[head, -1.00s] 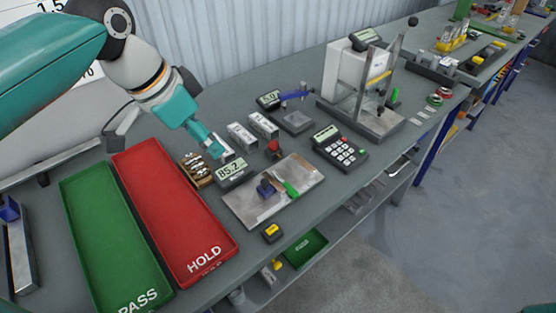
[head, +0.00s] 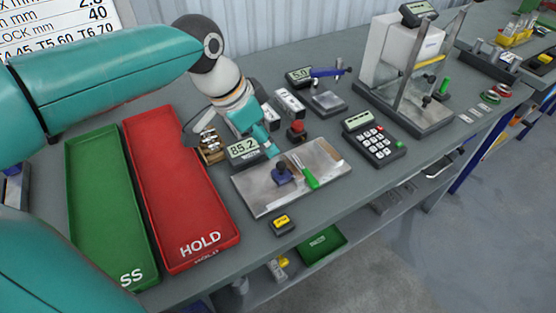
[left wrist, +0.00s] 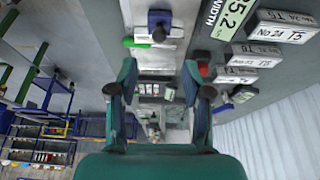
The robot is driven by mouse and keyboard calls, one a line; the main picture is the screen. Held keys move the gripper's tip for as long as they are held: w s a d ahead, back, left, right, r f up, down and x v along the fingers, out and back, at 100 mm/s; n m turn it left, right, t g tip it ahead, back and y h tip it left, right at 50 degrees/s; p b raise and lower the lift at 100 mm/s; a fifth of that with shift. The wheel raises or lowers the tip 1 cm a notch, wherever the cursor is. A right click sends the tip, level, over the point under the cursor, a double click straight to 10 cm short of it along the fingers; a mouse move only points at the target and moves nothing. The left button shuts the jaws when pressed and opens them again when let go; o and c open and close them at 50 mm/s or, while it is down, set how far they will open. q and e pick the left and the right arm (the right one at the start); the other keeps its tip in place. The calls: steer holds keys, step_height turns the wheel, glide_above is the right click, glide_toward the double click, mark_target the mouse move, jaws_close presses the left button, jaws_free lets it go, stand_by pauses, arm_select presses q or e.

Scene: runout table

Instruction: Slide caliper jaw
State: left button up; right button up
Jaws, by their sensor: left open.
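A grey metal plate (head: 255,196) lies on the bench in the head view. On it sits a blue block with a knob (head: 282,174), which I take as the sliding jaw, and a green handle (head: 307,178) beside it. In the left wrist view the blue part (left wrist: 159,18) and green handle (left wrist: 138,42) show at the top. A display (head: 242,150) reading 85.2 stands at the plate's back left. My left gripper (head: 272,152) is open and empty above the plate's back edge; its spread fingers (left wrist: 157,76) touch nothing that I can see. My right gripper is out of view.
A red HOLD tray (head: 180,200) and a green tray (head: 105,210) lie left. A red knob (head: 296,131) and labelled blocks (head: 289,102) stand close behind the plate. A keypad (head: 376,140) is right, a yellow-topped black box (head: 282,223) in front.

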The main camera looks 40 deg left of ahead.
mark_target(280, 164)
arm_select(q)
steer(key=x, duration=0.9)
steer(key=shift+f, duration=0.15)
steer(key=shift+c, duration=0.3)
jaws_close()
